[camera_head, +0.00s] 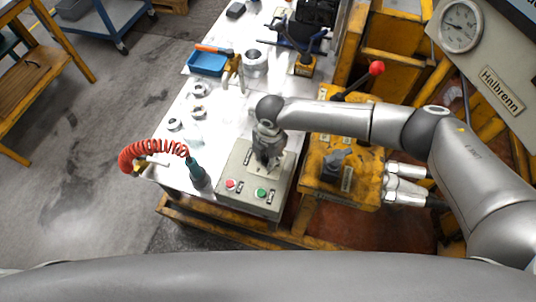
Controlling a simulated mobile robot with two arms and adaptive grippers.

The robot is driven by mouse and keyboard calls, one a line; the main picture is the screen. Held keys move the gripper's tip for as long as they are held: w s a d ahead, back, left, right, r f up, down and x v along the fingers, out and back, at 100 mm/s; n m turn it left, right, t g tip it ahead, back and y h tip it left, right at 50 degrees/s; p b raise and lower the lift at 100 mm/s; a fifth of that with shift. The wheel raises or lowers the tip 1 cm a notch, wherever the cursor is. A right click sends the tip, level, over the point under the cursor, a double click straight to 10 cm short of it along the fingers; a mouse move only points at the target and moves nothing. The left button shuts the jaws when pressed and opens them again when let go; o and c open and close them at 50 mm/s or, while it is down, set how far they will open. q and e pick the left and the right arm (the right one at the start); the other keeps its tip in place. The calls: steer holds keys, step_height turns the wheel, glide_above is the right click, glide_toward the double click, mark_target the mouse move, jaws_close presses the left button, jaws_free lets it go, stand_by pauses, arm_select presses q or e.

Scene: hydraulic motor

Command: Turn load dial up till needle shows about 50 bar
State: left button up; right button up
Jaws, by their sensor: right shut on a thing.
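The grey control box (242,200) stands at the near end of the bench, with a red button (231,184) and a green button (261,193). My right gripper (267,164) points down onto the top of this box, behind the buttons. It is shut on what I take to be the load dial, which the fingers hide. The round pressure gauge (461,26) is on the grey panel at the upper right. Its needle is too small to read against the scale. My left gripper is not in view.
A red-knobbed lever (376,68) and a dark valve knob (337,163) are on the yellow block right of the box. A coiled red hose (150,150) is at the left. Metal rings (200,89) and a blue tray (207,63) lie farther back on the bench (228,112).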

steer(key=shift+m+p, duration=0.45)
steer(key=shift+m, duration=0.15)
steer(key=m+p, duration=0.2)
steer(key=m, duration=0.1)
steer(key=shift+s+r, duration=0.15)
steer(key=m+p, duration=0.2)
steer(key=m, duration=0.2)
steer(key=shift+m+p, duration=0.3)
steer(key=shift+p, duration=0.1)
steer(key=shift+m+h+p, duration=0.3)
steer(key=shift+m+p, duration=0.45)
steer(key=shift+m, duration=0.75)
steer(key=o, duration=1)
